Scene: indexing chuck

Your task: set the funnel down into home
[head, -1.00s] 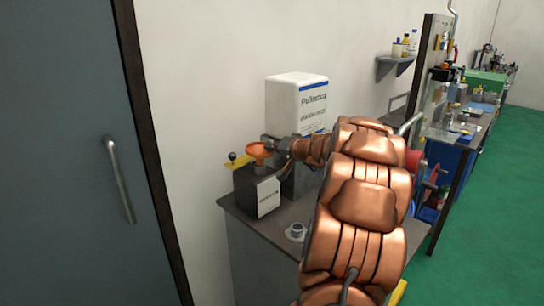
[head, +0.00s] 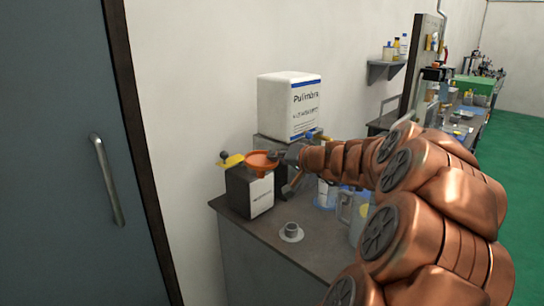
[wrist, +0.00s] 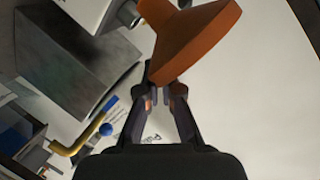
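The orange funnel (head: 262,158) is over the top of a black box with a white label (head: 251,192) in the head view; I cannot tell if they touch. My gripper (head: 279,157) reaches it from the right. In the wrist view the funnel (wrist: 200,38) fills the upper middle, and my gripper's fingers (wrist: 165,93) close in on its rim, seemingly gripping it. The fingertip contact is partly hidden. A small grey cup-like socket on a pale round base (head: 291,232) stands empty on the bench; nothing in view is marked as home.
A white labelled container (head: 290,105) stands on a grey block behind. A yellow piece with a dark knob (head: 230,160) is left of the funnel. A grey jug (head: 352,215) is right of the socket, partly hidden by my arm.

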